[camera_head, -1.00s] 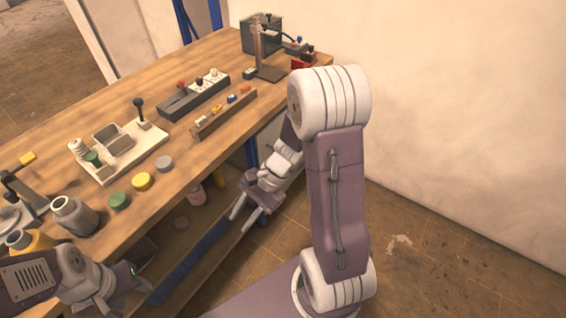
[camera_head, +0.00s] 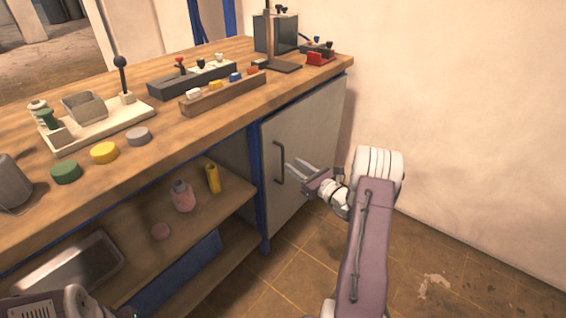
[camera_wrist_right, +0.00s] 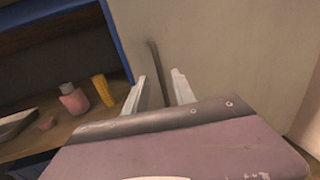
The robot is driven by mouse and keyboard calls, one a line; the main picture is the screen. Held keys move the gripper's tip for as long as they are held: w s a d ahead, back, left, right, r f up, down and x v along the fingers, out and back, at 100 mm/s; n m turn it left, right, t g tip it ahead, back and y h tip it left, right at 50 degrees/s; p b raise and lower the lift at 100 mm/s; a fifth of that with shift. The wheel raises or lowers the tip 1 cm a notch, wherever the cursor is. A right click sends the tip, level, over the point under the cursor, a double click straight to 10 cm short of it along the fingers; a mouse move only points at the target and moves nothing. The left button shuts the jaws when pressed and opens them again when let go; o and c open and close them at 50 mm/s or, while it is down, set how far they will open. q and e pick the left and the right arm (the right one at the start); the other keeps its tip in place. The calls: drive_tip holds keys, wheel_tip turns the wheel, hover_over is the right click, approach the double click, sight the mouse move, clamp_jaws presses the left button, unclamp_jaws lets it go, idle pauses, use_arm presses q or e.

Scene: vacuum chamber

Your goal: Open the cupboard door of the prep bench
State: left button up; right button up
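The grey cupboard door (camera_head: 312,138) of the prep bench (camera_head: 205,108) is closed, under the right end of the wooden top. A dark vertical bar handle (camera_head: 279,163) is on its left side. My right gripper (camera_head: 294,169) is open in front of the door, its fingertips just right of the handle in the head view. In the right wrist view the handle (camera_wrist_right: 155,72) stands between the two spread fingers (camera_wrist_right: 158,90), running up beyond them. I cannot tell whether the fingers touch it. My left gripper is mostly cut off at the bottom left; its fingers cannot be made out.
Open shelves left of the door hold a pink bottle (camera_head: 183,196), a yellow cylinder (camera_head: 213,178) and a metal tray (camera_head: 75,268). A blue post (camera_head: 257,180) borders the door. The wall (camera_head: 460,110) is at right. Floor (camera_head: 300,268) before the door is clear.

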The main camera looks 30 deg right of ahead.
sight(283, 158)
drive_tip(key=w+b, duration=0.1)
drive_tip(key=w, duration=0.2)
drive_tip(key=w+a+b, duration=0.1)
drive_tip(key=w, duration=0.2)
drive_tip(key=shift+w+a+f, duration=0.1)
drive_tip(key=shift+w+a, duration=0.1)
drive_tip(key=shift+w, duration=0.2)
clamp_jaws()
idle(0.9)
